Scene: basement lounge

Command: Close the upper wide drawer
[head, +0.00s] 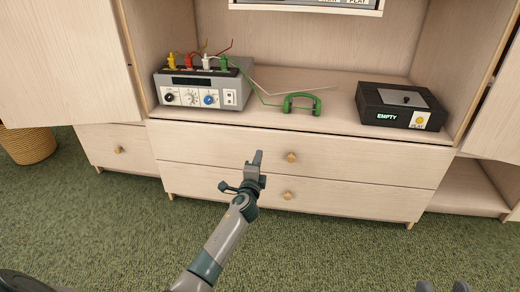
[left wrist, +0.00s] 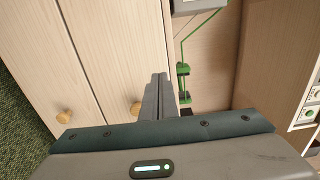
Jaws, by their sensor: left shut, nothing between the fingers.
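The upper wide drawer (head: 215,146) is a pale wood front with a round brass-coloured knob (head: 291,157), under the open shelf. Its front looks flush or nearly so with the lower wide drawer (head: 225,186); a thin dark line runs along its top edge. My left gripper (head: 258,156) is shut and empty, its tips in front of the upper drawer, left of the knob. Whether they touch the wood is unclear. The left wrist view shows the shut fingers (left wrist: 158,78) over the upper drawer's edge, beside its knob (left wrist: 136,108). My right gripper (head: 443,286) barely shows at the bottom right, its fingertips apart.
On the shelf stand a grey device (head: 203,84) with coloured plugs, a green handle-shaped thing (head: 301,103) and a black box (head: 402,107) reading EMPTY. Cabinet doors stand open at left (head: 65,60) and right (head: 497,135). A woven basket (head: 29,145) is at far left. Green carpet (head: 340,250) is clear in front.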

